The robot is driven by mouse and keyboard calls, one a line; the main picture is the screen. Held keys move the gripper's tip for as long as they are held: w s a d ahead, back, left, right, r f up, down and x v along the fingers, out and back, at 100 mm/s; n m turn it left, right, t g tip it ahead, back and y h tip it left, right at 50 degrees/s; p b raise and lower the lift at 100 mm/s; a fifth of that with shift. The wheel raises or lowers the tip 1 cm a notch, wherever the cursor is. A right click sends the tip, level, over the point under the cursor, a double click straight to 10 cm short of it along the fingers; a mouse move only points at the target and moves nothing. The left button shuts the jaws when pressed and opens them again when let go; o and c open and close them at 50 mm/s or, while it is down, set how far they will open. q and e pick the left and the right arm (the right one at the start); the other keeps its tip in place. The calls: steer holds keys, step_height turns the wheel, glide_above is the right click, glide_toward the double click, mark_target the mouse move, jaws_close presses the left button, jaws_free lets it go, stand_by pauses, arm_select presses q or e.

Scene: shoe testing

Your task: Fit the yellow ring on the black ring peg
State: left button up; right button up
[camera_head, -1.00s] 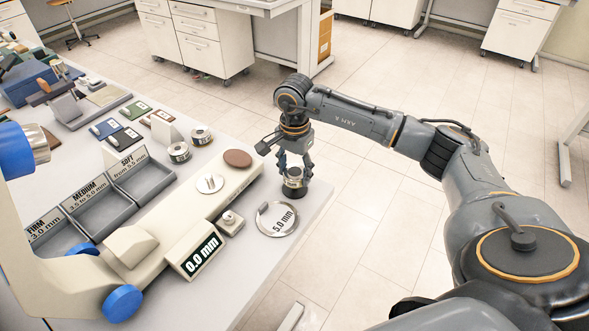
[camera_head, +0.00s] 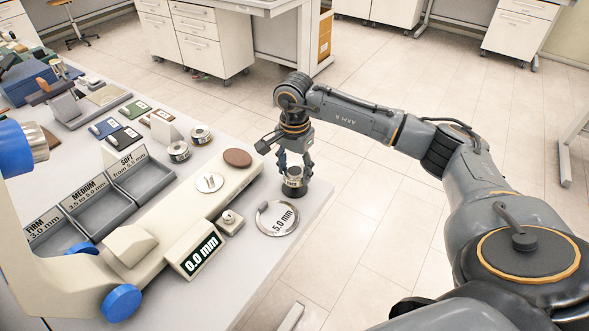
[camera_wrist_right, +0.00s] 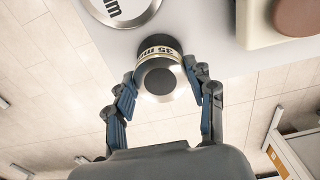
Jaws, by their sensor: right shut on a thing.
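My right gripper (camera_head: 294,172) reaches down at the table's right edge, shut on a round metal piece (camera_head: 294,182) with a dark lower part. In the right wrist view the gripper (camera_wrist_right: 165,95) has its fingers on both sides of this piece (camera_wrist_right: 158,82). It shows a dark centre, a shiny rim, a thin yellow band and a "35 mm" mark. I cannot tell whether this is the yellow ring, or whether the dark part is a black peg. No other yellow ring shows clearly. My left gripper is out of view.
A round silver disc marked 5.0 mm (camera_head: 277,218) lies close by on the white table (camera_head: 250,275). A tester base (camera_head: 190,219) with a 0.0 mm display (camera_head: 201,254) stands left of it. Grey labelled bins (camera_head: 105,213) and two metal rolls (camera_head: 179,151) are farther left.

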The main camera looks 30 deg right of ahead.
mark_target(295, 171)
steer(key=shift+b, duration=0.45)
stand_by(0.6)
steer(key=shift+f+b, duration=1.5)
steer(key=shift+f, duration=0.2)
steer(key=o, duration=1.3)
steer(key=shift+c, duration=0.2)
steer(key=shift+r, duration=0.2)
step_height(295, 171, up, 12)
steer(key=shift+f, duration=0.1)
